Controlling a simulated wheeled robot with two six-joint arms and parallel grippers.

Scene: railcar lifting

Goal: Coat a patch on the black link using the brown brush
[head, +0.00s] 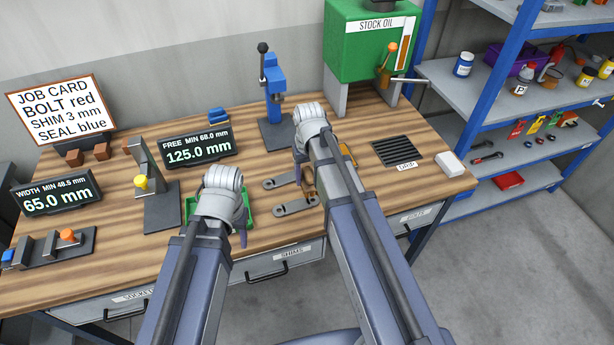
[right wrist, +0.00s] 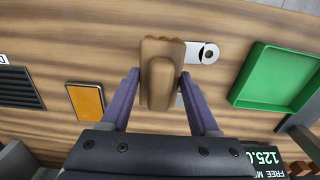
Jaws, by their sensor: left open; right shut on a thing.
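My right gripper (head: 304,180) is shut on the brown brush (right wrist: 160,72), which has a wooden body. In the right wrist view the gripper (right wrist: 160,85) grips its sides. Two flat links with round eyes lie on the bench; the front link (head: 296,206) and the rear link (head: 279,183) both look grey, and neither looks clearly black. In the right wrist view a link (right wrist: 203,53) lies partly hidden under the brush; I cannot tell whether they touch. My left gripper (head: 240,232) is open over the green tray (head: 250,210), largely hidden by its own wrist.
An orange-brown pad (right wrist: 86,101) lies beside the brush. A black drip grate (head: 397,152) and a white block (head: 450,163) are to the right. A blue press (head: 274,80) and green oil tank (head: 368,50) stand behind. Gauges and displays fill the left side.

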